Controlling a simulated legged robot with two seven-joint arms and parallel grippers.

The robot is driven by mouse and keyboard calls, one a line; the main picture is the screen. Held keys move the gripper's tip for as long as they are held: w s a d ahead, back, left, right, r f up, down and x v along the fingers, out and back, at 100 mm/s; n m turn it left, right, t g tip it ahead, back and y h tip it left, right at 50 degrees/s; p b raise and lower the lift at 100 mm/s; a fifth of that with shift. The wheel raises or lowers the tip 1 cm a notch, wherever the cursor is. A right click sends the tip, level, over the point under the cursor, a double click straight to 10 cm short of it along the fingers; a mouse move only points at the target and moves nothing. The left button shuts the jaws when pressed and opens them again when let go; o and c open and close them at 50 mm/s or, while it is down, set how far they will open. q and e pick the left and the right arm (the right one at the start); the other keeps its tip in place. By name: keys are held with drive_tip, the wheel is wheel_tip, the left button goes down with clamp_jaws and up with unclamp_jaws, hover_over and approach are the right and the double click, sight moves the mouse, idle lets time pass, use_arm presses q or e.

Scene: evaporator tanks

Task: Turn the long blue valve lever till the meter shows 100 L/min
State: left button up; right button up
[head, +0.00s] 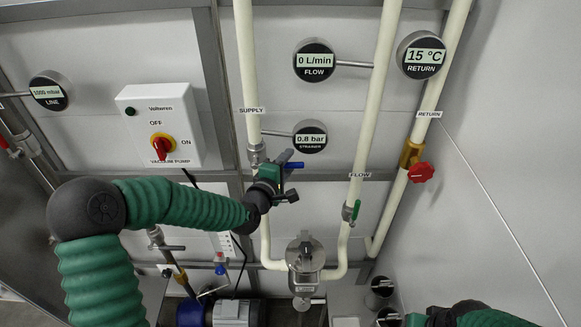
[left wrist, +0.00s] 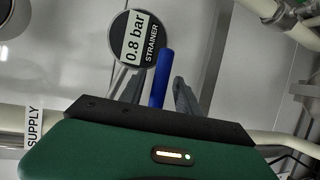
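The long blue valve lever (head: 294,165) is on the supply pipe, just below the strainer gauge. My left gripper (head: 290,176) is at the lever with its fingers apart. In the left wrist view the blue lever (left wrist: 162,78) stands between the two grey fingers (left wrist: 158,92), nearer the right one; I cannot tell whether either finger touches it. The valve body is hidden behind the gripper. The flow meter (head: 314,61) reads 0 L/min. My right gripper (head: 440,318) is partly in view at the bottom right edge; its fingers are not clear.
The strainer gauge (head: 310,137) reads 0.8 bar, close above my left gripper. A green lever (head: 356,211) is on the flow pipe and a red valve handle (head: 421,172) on the return pipe. The vacuum pump switch box (head: 160,125) is left. A strainer housing (head: 305,262) stands below.

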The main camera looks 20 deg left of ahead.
use_arm(q)
drive_tip(key=shift+w+a+f, duration=0.15)
drive_tip(key=shift+w+a, duration=0.05)
drive_tip(key=shift+w, duration=0.6)
drive_tip(key=shift+d, duration=0.45)
drive_tip(key=shift+c, duration=0.2)
drive_tip(key=shift+d, duration=0.2)
drive_tip(key=shift+c, duration=1.2)
drive_tip(key=shift+d, duration=0.15)
drive_tip(key=c, duration=0.5)
drive_tip(key=shift+a, duration=0.3)
clamp_jaws()
use_arm(e)
drive_tip(key=shift+d+f, duration=0.15)
drive_tip(key=shift+f, duration=0.05)
use_arm(q)
drive_tip(key=shift+a, duration=0.1)
use_arm(e)
drive_tip(key=shift+d, duration=0.2)
